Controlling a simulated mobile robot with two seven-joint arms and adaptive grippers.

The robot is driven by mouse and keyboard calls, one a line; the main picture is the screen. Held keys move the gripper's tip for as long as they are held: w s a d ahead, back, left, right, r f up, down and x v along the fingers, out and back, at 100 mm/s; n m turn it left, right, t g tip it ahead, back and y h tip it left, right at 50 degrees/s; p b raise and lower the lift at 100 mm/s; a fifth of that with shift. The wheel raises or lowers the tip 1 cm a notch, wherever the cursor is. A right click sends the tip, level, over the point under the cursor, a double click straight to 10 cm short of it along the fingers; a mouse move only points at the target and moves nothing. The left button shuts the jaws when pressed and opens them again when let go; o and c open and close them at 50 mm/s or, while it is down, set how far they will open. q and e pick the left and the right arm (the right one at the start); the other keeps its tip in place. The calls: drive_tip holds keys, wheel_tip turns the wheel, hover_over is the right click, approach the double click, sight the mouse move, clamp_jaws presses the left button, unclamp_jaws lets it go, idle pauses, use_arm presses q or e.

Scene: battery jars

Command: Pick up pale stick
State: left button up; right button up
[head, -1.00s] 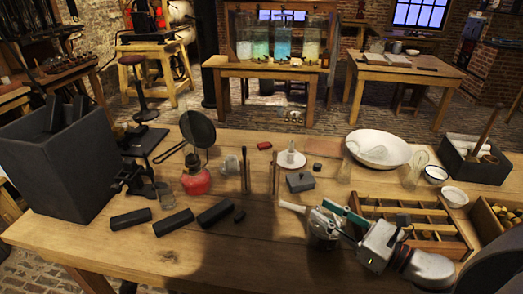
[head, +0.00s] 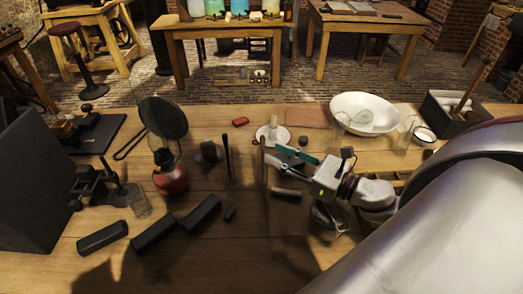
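A thin tan upright stick (head: 262,172) stands near the table's middle, right of a dark upright stick (head: 228,158). A short pale rod (head: 288,192) lies on the table just below my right gripper. I cannot tell for sure which of these is the pale stick. My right gripper (head: 275,156) comes in from the right with two green-padded fingers apart, their tips just right of the tan stick. It appears empty; contact with the stick cannot be made out. My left gripper is not in view.
A red-based lamp (head: 171,180) and a round dark pan (head: 163,117) stand left. Black blocks (head: 155,233) lie in front. A white bowl (head: 365,114), glass jars and a dark box (head: 450,118) are at the back right.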

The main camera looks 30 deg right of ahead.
sight(262, 148)
drive_tip(key=x, duration=0.2)
drive_tip(key=p+x, duration=0.2)
drive_tip(key=x, duration=0.1)
drive_tip(key=shift+w+r, duration=0.4)
clamp_jaws()
